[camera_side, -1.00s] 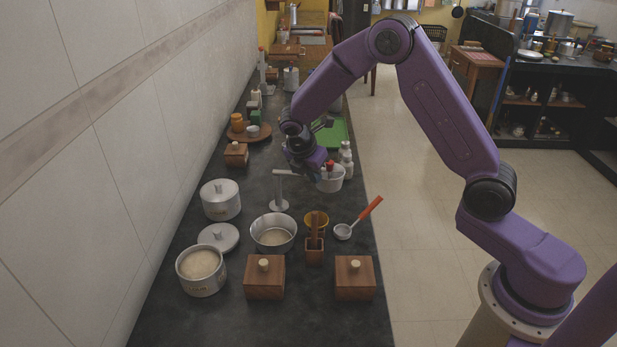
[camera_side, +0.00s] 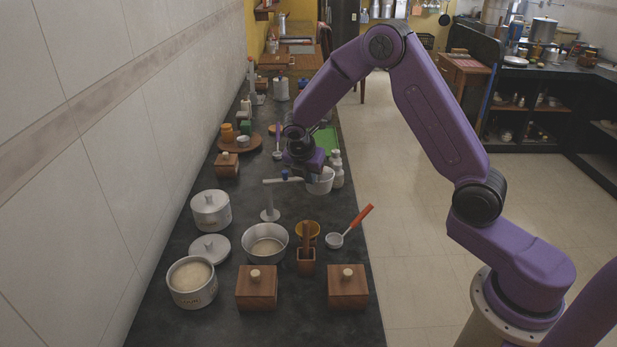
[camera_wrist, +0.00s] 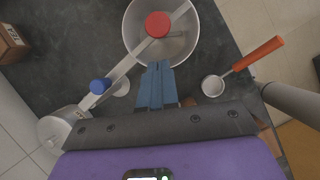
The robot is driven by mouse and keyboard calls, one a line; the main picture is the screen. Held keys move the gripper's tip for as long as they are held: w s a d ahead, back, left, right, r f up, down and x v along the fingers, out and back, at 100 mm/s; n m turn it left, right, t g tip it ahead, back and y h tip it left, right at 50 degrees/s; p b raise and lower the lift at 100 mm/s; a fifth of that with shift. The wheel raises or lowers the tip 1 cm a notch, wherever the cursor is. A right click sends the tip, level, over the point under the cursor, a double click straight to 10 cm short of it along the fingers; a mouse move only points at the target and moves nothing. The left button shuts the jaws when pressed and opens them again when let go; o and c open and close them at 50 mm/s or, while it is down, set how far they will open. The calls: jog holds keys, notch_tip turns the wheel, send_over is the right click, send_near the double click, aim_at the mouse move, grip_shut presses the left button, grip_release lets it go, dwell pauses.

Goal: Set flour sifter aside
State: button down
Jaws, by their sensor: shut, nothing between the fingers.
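A pale round pan (camera_side: 319,182), which looks like the flour sifter, stands at the right side of the counter. In the wrist view its open metal bowl (camera_wrist: 139,44) is at the top, with a red knob (camera_wrist: 158,24) over it. A straight metal bar (camera_wrist: 124,65) runs from the red knob past a blue knob (camera_wrist: 100,86) towards the lower left. My gripper (camera_side: 309,177) is beside the pan and partly covers it in the side view. Its blue fingers (camera_wrist: 157,68) are shut and empty, just below the bowl's edge in the wrist view; contact cannot be told.
Lidded (camera_side: 210,211) and open (camera_side: 191,285) canisters stand left. White bottles (camera_side: 337,170) crowd the pan's right. Some counter between scoop and pan is clear.

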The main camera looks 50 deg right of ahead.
jog(key=shift+s+a, duration=0.1)
jog(key=s+a+r+m+g, duration=0.1)
jog(key=a+r+m, duration=0.1)
jog(key=a+r, duration=0.3)
jog(key=a+r+m+g, duration=0.1)
jog(key=a+r+m, duration=0.15)
jog(key=a, duration=0.55)
jog(key=d+f, duration=0.7)
jog(key=d, duration=0.1)
jog(key=shift+d+f+n, duration=0.2)
jog(key=shift+f+n, duration=0.15)
jog(key=shift+w, duration=0.1)
